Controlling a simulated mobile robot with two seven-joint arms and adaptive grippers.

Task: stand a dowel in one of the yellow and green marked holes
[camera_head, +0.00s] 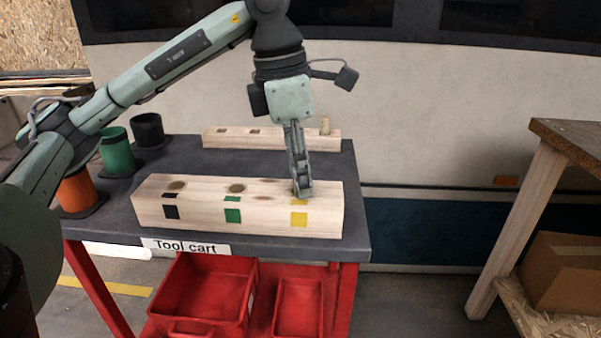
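The front wooden block (155,212) lies on the tool cart and carries a black mark (171,212), a green mark (232,215) and a yellow mark (299,219). Round holes show behind the black mark (177,186) and the green mark (236,188). My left gripper (303,192) points down with its fingertips at the block's top behind the yellow mark, hiding the hole area there. Its fingers are seen edge-on, so their opening and any dowel between them cannot be told. A dowel (325,125) stands upright in the rear block (285,139). My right gripper is out of view.
Orange (77,192), green (117,155) and black (148,131) cups stand on the left of the dark cart top (353,215). Red bins (205,290) sit below. A wooden bench (565,140) stands at the right, with open floor between.

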